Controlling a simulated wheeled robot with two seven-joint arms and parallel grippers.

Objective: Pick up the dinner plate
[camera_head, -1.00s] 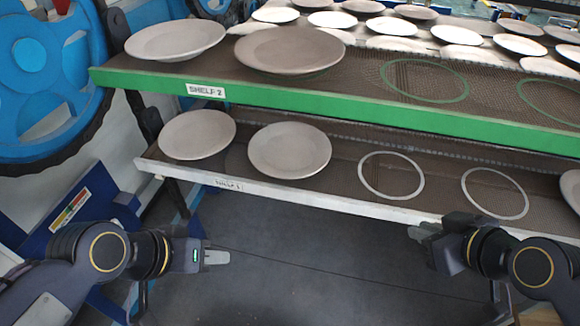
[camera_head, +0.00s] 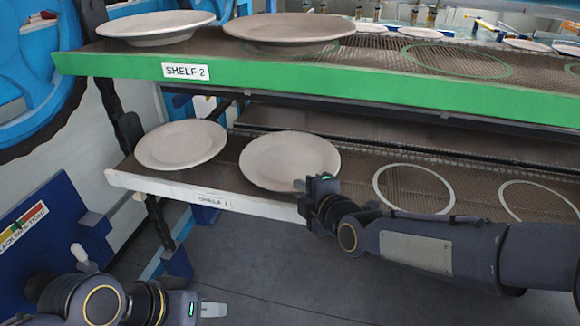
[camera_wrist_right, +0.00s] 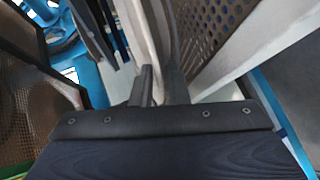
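Two pale dinner plates rest on the lower shelf: one at the left (camera_head: 181,146) and one to its right (camera_head: 290,158). My right gripper (camera_head: 307,187) is at the front rim of the right-hand plate, above the shelf's white front edge. In the right wrist view, the two dark fingers (camera_wrist_right: 160,88) stand close together at a plate's pale rim (camera_wrist_right: 140,28). A small gap shows between them; I cannot tell whether they press on the rim. My left gripper (camera_head: 210,309) is low at the left, away from the plates, its finger opening unclear.
The lower shelf's white edge (camera_head: 160,191) carries a label. Empty ring marks (camera_head: 413,188) lie to the right. The upper shelf's green edge (camera_head: 330,88) is above, with two plates (camera_head: 155,27) (camera_head: 288,30) on it. A blue panel (camera_head: 50,235) stands at the left.

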